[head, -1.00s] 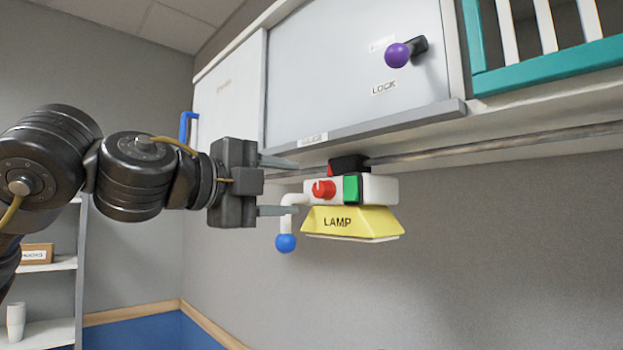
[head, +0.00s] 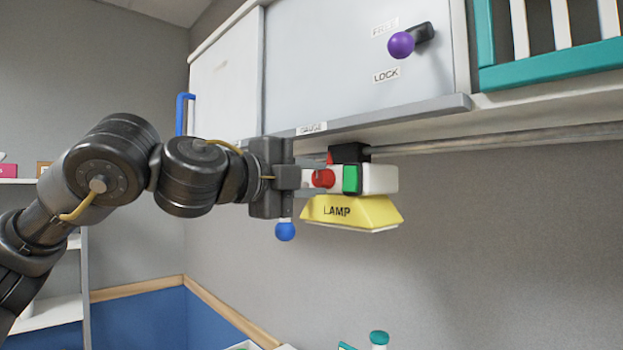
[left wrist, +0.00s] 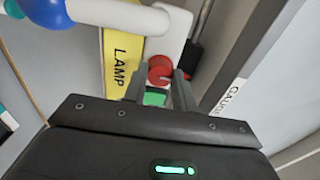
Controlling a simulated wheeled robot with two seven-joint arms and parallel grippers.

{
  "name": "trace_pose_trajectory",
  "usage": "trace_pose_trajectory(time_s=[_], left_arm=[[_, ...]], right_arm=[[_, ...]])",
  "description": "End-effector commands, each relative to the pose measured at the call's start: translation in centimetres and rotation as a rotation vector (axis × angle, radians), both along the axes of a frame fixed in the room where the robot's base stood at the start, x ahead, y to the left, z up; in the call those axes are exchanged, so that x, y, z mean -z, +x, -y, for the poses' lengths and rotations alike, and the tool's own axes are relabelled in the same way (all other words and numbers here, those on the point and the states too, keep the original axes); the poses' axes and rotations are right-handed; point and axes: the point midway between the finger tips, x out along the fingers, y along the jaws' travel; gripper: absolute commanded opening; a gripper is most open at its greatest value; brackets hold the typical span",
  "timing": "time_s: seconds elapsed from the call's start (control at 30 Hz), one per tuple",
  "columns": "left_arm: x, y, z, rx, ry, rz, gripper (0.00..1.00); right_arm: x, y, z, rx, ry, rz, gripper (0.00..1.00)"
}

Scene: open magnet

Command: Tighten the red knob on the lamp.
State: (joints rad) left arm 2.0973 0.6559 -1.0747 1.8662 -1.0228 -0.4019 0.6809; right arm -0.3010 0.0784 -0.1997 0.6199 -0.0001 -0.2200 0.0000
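The lamp (head: 372,212) has a yellow shade and a white body (head: 381,179), and hangs from a rail under the cabinet. The round red knob (head: 324,178) is on its front, beside a green block (head: 351,180). In the head view my left gripper (head: 312,177) reaches the knob from the left, its fingers partly overlapping the lamp body. My right gripper is in neither view.
A blue ball (head: 285,231) on a white arm hangs beside the lamp, just under my left gripper. The metal rail (head: 480,143) and cabinet edge (head: 400,117) are close above. A purple-knobbed lever (head: 401,44) is on the cabinet door. Open space lies below the lamp.

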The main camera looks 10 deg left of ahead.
Motion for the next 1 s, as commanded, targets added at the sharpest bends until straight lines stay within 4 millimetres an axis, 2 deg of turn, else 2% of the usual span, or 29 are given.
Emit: trace_pose_trajectory(time_s=[0.03,0.1,0.47,1.0], left_arm=[[0.0,0.0,0.0,0.000,0.001,-0.001,0.12],[0.0,0.0,0.0,0.000,0.001,-0.001,0.04],[0.3,0.0,0.0,0.001,0.057,0.035,0.04],[0.3,0.0,0.0,0.002,0.435,0.286,0.04]], right_arm=[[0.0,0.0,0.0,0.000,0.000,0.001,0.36],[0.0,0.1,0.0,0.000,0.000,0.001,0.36],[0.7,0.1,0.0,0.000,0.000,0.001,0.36],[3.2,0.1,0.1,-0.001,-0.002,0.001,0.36]])
